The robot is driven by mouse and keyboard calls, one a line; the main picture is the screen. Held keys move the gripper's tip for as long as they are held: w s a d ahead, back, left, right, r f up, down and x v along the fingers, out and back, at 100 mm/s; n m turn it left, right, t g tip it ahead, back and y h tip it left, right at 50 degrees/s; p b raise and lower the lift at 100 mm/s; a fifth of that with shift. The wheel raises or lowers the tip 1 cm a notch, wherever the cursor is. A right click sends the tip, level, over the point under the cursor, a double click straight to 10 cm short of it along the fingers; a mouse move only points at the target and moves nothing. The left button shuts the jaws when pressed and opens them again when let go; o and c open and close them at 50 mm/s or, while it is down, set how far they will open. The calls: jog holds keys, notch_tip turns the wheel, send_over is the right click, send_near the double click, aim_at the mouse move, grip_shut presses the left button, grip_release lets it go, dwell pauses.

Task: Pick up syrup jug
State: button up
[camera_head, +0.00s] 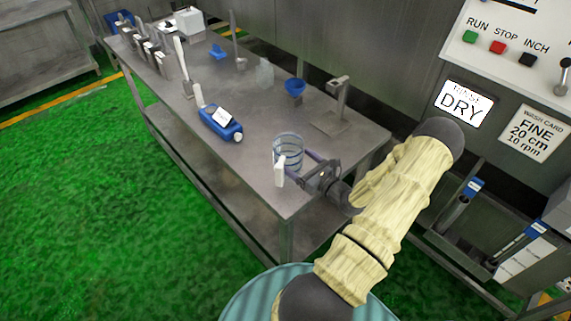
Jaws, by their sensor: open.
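A clear, open-topped cylindrical vessel with blue bands (288,150) stands upright near the front right corner of the steel table; it looks like the syrup jug, but I see no readable label on it. A white upright piece (279,171) is at its near side, possibly its handle. My gripper (297,169) reaches in from the right, low beside the vessel. Its jaws are open, with the fingers pointing left close to the vessel and the white piece. I cannot tell whether they touch. The fingertips are partly hidden.
A blue container with a white label (211,125) lies left of the vessel. A blue funnel-like cup (295,87) and a metal stand (331,122) are behind. Several upright metal holders line the table's far left. A control panel (520,50) is at right. Bare tabletop (245,175) lies front left.

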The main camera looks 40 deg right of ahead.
aim_at(279, 146)
jog(key=w, duration=0.2)
jog(key=w+p, duration=0.1)
jog(key=w, duration=0.2)
jog(key=shift+w+a, duration=0.25)
jog(key=shift+w, duration=0.15)
jog(key=c, duration=0.7)
jog(key=shift+c, duration=0.2)
notch_tip(279, 146, up, 10)
jog(key=b, duration=0.1)
